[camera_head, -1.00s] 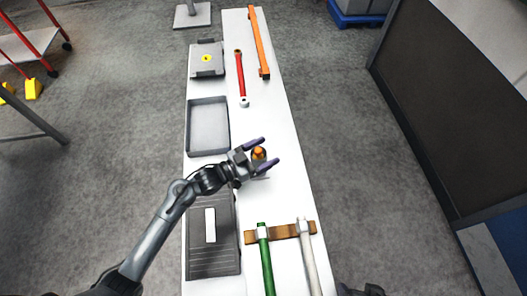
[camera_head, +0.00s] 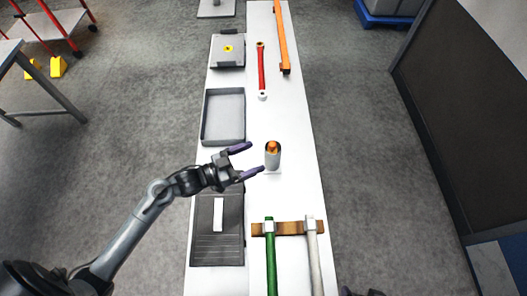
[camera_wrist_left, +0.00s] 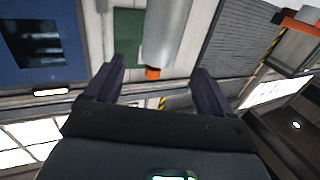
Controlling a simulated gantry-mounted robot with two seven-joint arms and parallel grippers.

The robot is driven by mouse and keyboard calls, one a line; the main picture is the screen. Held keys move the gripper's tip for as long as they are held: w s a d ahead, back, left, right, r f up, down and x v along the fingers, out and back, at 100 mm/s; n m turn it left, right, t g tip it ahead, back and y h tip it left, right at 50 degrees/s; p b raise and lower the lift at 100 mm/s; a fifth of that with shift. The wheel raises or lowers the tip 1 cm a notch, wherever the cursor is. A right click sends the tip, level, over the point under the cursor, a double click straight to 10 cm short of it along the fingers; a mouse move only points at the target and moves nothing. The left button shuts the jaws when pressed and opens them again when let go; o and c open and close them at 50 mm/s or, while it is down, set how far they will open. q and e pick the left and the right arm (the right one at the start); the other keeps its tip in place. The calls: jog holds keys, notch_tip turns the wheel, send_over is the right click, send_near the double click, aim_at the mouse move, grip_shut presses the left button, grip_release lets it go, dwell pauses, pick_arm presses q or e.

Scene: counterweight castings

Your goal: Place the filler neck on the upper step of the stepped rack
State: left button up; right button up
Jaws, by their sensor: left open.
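A grey cylinder with an orange top (camera_head: 273,158), which looks like the filler neck, stands upright on the white bench, on a small pale base. My left gripper (camera_head: 254,159) is open and empty just left of it, fingers pointing at it, with a small gap. In the left wrist view the cylinder (camera_wrist_left: 170,32) shows beyond the open fingers (camera_wrist_left: 157,78), its orange end lowest in the picture. A dark grey ribbed, stepped block (camera_head: 230,247) with a white bar on it lies front left of the bench; it may be the stepped rack.
A grey open tray (camera_head: 207,118) lies behind my left gripper. A grey box with a yellow mark (camera_head: 228,62), a red rod (camera_head: 262,70) and an orange bar (camera_head: 282,40) lie farther back. Green (camera_head: 270,262) and white (camera_head: 314,262) handled tools rest on a brown holder (camera_head: 289,228) in front.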

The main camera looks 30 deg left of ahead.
pick_arm(q)
jog(key=s+f+n+g+y, duration=0.2)
jog(key=s+g+y, duration=0.3)
jog(key=s, duration=0.4)
jog(key=s+f+n+g+y, duration=0.2)
jog(key=s+g+y, duration=0.3)
jog(key=s, duration=0.5)
jog(key=shift+s+f+n+g+y, duration=0.3)
jog(key=shift+f+n+g, duration=0.1)
jog(key=shift+n, duration=0.3)
